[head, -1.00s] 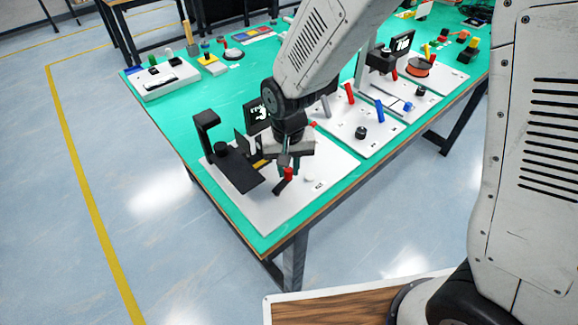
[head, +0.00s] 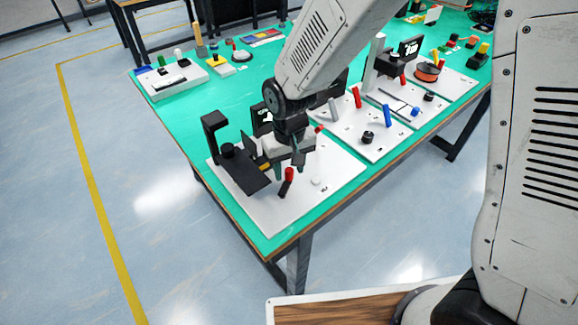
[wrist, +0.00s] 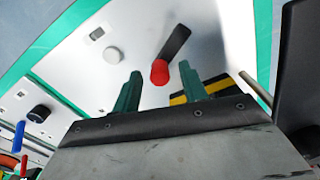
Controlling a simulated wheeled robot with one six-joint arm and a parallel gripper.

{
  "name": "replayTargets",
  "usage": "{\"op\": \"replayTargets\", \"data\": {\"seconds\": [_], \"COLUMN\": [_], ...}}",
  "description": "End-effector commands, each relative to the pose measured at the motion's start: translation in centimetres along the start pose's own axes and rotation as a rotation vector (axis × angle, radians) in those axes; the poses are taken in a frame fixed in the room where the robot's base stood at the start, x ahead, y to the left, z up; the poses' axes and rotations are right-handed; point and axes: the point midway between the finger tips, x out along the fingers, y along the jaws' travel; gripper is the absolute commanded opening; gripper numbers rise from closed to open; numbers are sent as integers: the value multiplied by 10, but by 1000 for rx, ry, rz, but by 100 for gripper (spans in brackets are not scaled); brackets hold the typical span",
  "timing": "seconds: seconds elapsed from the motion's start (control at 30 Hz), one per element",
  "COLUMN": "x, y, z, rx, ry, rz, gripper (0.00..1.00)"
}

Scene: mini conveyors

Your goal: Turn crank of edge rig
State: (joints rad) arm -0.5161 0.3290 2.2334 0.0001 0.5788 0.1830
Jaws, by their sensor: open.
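The edge rig is a white board (head: 265,216) at the near corner of the green table, with a black mini conveyor (head: 238,172) on its left. Its crank has a black arm (head: 284,189) and a red knob (head: 289,174). In the wrist view the red knob (wrist: 159,72) and black arm (wrist: 175,44) lie just beyond my fingertips, about between them. My gripper (head: 289,171) is open and empty, just above and beside the knob in the head view. The wrist view shows its two green fingers (wrist: 161,74) apart. I cannot tell whether either touches the knob.
A white round button (head: 316,182) sits right of the crank. A dark screen (head: 262,118) stands behind on the rig. Another white board (head: 362,136) with red and blue levers and a black knob (head: 367,138) lies to the right. The table's front edge is close.

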Motion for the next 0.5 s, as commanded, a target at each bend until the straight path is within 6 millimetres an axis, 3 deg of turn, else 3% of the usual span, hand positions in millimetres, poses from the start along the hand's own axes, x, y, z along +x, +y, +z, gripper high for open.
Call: {"op": "replayTargets", "data": {"seconds": [0.17, 0.5], "x": [-15, -69], "y": [0, 0], "z": [-1, -1], "rx": [0, 0], "ry": [3, 3], "rz": [-1, -1], "gripper": [43, 43]}}
